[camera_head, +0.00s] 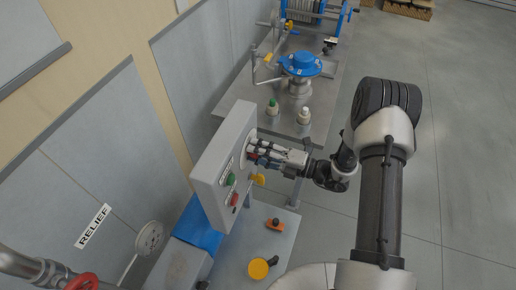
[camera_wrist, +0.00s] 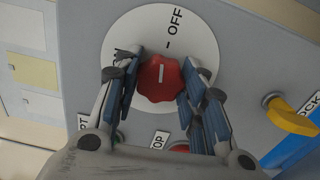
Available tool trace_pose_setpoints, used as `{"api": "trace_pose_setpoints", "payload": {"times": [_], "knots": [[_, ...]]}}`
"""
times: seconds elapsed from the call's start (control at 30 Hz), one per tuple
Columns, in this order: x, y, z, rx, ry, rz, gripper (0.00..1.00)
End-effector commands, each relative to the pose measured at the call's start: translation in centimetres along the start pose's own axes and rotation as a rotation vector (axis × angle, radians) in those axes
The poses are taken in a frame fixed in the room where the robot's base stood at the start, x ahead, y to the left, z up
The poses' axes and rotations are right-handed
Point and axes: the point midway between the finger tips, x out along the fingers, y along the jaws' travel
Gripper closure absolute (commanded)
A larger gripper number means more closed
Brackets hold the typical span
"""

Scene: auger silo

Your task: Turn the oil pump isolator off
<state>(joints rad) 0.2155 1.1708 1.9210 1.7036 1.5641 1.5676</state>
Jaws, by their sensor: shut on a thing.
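The isolator knob (camera_wrist: 161,77) is red and lobed, with a white pointer line on its face. It sits on a round white dial plate (camera_wrist: 118,40) marked OFF at the top, slightly right. In the wrist view the pointer line stands nearly upright, roughly towards the tick by OFF. My gripper (camera_wrist: 163,78) is shut on the knob, one finger on each side. In the head view my gripper (camera_head: 258,153) is at the face of the grey control box (camera_head: 208,172) and mostly hides the knob.
Below the knob are a green button (camera_head: 231,179) and a red button (camera_head: 235,199). A yellow lever (camera_wrist: 290,115) is at the right of the panel. A bench (camera_head: 225,107) with a blue-topped valve (camera_head: 300,64) and two bottles stands behind. Open floor (camera_head: 450,150) lies to the right.

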Motion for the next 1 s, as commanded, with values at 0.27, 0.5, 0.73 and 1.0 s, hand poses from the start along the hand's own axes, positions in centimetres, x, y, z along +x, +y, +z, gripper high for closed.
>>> {"api": "trace_pose_setpoints", "payload": {"times": [0.27, 0.5, 0.73, 1.0], "knots": [[-0.01, 0.03, -0.05, 0.155, 0.000, 0.000, 0.86], [0.00, -0.01, -0.04, 0.215, 0.000, 0.000, 0.86], [0.00, -0.03, -0.05, 0.228, 0.001, 0.000, 0.86], [0.00, -0.04, -0.07, 0.228, 0.001, 0.000, 0.61]]}}
